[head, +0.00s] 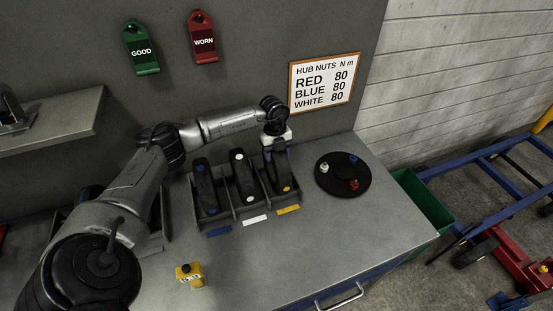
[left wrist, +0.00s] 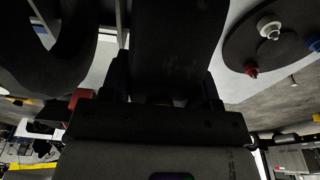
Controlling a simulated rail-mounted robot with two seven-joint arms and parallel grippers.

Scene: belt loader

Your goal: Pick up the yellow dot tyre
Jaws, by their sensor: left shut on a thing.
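The yellow dot tyre (head: 285,179) stands upright in the rightmost slot of the grey rack (head: 237,214), behind a yellow label. My left gripper (head: 276,146) is at its top and is shut on it. In the left wrist view the dark tyre (left wrist: 175,45) fills the space between the fingers; its dot is hidden there. A white dot tyre (head: 244,178) stands in the middle slot and a blue dot tyre (head: 205,187) in the left slot. My right gripper is not in view.
A black round plate (head: 343,187) with white, blue and red nuts lies right of the rack. A yellow device (head: 190,275) stands on the bench in front. A green bin (head: 424,203) is beyond the bench's right edge. The front right of the bench is clear.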

